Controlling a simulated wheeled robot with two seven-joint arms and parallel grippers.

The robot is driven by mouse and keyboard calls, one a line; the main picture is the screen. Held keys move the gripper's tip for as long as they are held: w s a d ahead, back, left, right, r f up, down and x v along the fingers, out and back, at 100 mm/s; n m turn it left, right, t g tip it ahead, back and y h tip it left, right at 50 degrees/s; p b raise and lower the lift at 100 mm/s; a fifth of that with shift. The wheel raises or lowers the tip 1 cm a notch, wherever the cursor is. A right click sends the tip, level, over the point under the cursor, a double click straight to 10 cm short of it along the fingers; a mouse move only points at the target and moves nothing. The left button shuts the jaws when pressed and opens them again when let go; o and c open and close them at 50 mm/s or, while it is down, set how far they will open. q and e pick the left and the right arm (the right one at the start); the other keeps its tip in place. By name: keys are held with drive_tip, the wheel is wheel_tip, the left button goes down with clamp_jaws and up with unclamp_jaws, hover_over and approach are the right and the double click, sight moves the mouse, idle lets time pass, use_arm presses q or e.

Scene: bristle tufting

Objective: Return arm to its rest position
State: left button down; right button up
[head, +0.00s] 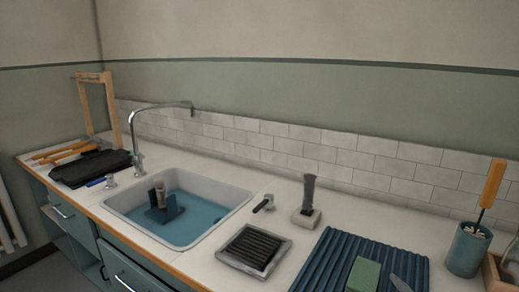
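Neither of my grippers shows in the head view, and no part of my arms can be made out. A small pale block (305,217) with a dark upright tuft (309,190) stands on the white counter (215,262), right of the sink. A dark blue piece with upright parts (164,208) is in the sink's blue water. A green block (364,274) lies on a dark blue ridged mat (335,250) at the lower right. A grey pointed item (400,284) beside it is cut off by the bottom edge.
The white sink (120,205) has a tall chrome tap (138,140) behind it. A wooden frame (109,100) and black tray (90,170) stand left. A grey tray with a dark ridged inside (240,265) lies right of the sink. A teal cup (466,250) holds an orange-handled tool (492,185).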

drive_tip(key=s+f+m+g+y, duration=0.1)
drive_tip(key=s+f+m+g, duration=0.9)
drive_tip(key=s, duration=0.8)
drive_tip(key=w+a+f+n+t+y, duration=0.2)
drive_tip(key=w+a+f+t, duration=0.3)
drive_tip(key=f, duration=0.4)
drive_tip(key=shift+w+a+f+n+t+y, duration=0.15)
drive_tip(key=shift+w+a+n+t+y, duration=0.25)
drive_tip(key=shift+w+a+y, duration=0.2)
